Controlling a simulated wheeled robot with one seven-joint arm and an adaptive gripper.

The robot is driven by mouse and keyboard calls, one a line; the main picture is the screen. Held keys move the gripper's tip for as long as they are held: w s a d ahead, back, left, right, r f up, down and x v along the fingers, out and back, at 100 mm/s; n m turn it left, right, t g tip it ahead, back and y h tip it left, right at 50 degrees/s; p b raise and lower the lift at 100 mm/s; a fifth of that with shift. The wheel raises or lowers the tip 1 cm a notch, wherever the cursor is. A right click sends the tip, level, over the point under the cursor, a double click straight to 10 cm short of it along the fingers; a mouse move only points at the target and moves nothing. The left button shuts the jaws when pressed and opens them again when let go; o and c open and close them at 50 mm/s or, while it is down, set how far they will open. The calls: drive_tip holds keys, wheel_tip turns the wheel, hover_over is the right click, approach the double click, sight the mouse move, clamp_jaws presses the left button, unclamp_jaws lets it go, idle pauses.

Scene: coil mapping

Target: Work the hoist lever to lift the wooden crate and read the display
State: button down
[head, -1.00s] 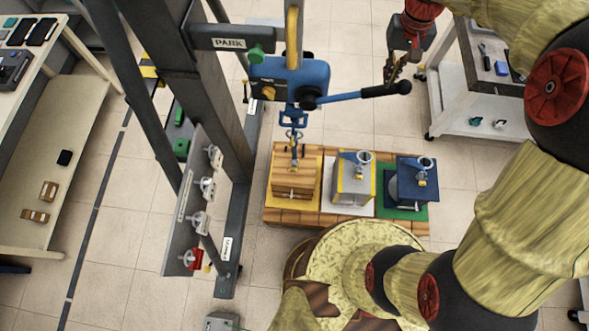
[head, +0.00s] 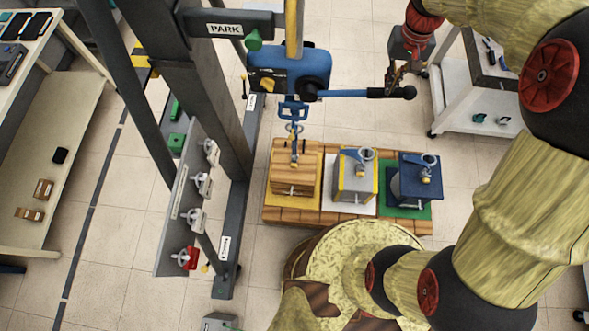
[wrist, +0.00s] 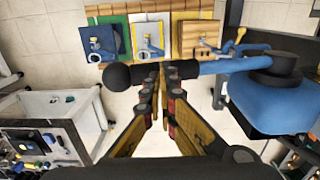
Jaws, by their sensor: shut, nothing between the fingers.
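The wooden crate (head: 308,170) sits on or just over a yellow pad at the left of the pallet; I cannot tell if it touches. A chain with a hook (head: 294,130) runs down to its top from the blue hoist (head: 270,65). The hoist lever (head: 345,94) points right, about level, ending in a black grip and ball. The lever also shows in the wrist view (wrist: 218,66). My gripper (head: 391,80) is shut with its tips at the black grip, overlapping it in the wrist view (wrist: 160,72); nothing is between the fingers. I see no readable display.
A grey box (head: 352,178) and a blue box (head: 420,183) stand beside the crate on the pallet. The grey gantry post (head: 195,90) with a "PARK" arm stands left. A rack of valve-like knobs (head: 180,225) is below. Carts stand at both sides.

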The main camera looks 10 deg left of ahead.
drive_tip(key=shift+f, duration=0.1)
drive_tip(key=shift+d+f+b, duration=0.25)
drive_tip(key=shift+f+b, duration=0.45)
drive_tip(key=shift+f, duration=0.4)
drive_tip(key=shift+d+f+b, duration=0.2)
drive_tip(key=shift+f+b, duration=0.5)
drive_tip(key=shift+f, duration=0.4)
drive_tip(key=shift+f+b, duration=1.35)
drive_tip(key=shift+f, duration=1)
